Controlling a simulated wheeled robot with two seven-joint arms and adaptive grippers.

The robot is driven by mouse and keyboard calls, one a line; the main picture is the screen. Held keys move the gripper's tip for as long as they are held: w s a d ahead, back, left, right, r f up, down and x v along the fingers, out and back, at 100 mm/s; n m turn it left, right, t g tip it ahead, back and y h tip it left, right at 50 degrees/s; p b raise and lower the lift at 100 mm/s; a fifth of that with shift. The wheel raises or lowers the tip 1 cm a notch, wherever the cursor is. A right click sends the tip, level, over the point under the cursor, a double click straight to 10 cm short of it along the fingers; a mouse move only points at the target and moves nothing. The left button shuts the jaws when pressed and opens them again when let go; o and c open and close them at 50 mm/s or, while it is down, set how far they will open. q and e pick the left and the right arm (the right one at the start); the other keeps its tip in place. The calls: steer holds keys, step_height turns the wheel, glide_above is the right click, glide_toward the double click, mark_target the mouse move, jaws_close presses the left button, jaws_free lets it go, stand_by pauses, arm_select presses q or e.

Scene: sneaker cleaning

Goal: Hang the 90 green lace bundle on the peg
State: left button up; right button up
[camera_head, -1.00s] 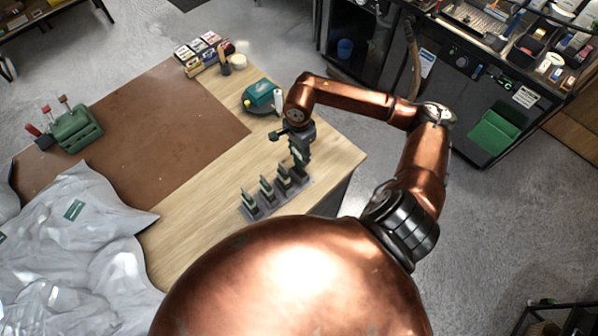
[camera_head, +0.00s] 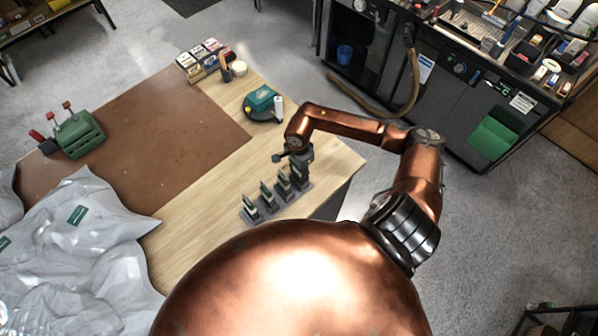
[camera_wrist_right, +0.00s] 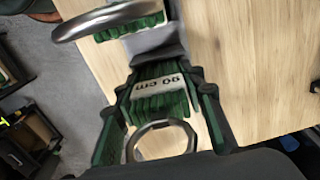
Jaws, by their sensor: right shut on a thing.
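The green lace bundle with a white "90 cm" band (camera_wrist_right: 158,87) sits between the fingers of my right gripper (camera_wrist_right: 160,112) in the right wrist view. The gripper is shut on it. A metal ring (camera_wrist_right: 136,139) shows at the bundle's near end. In the head view my right gripper (camera_head: 299,176) is at the far right end of a grey rack (camera_head: 275,212) on the table's right side. Several dark upright holders with green and white bundles (camera_head: 267,195) stand along this rack. Whether the held bundle is around a peg is hidden. My left gripper is out of view.
Another green bundle with a metal ring (camera_wrist_right: 107,19) is close by in the right wrist view. A teal device (camera_head: 262,99) stands behind the rack. Grey crumpled sheeting (camera_head: 85,245) covers the table's left front. Bare wood (camera_head: 195,225) lies left of the rack.

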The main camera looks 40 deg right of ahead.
steer(key=shift+f, duration=0.2)
steer(key=o, duration=1.1)
steer(key=shift+r, duration=0.1)
steer(key=shift+c, duration=0.2)
steer(key=shift+p, duration=0.4)
steer(key=shift+w+r, duration=0.1)
steer(key=shift+r, duration=0.25)
step_height(320, 180, up, 6)
steer(key=b, duration=0.3)
steer(key=shift+d+r, duration=0.1)
steer(key=shift+r, duration=0.45)
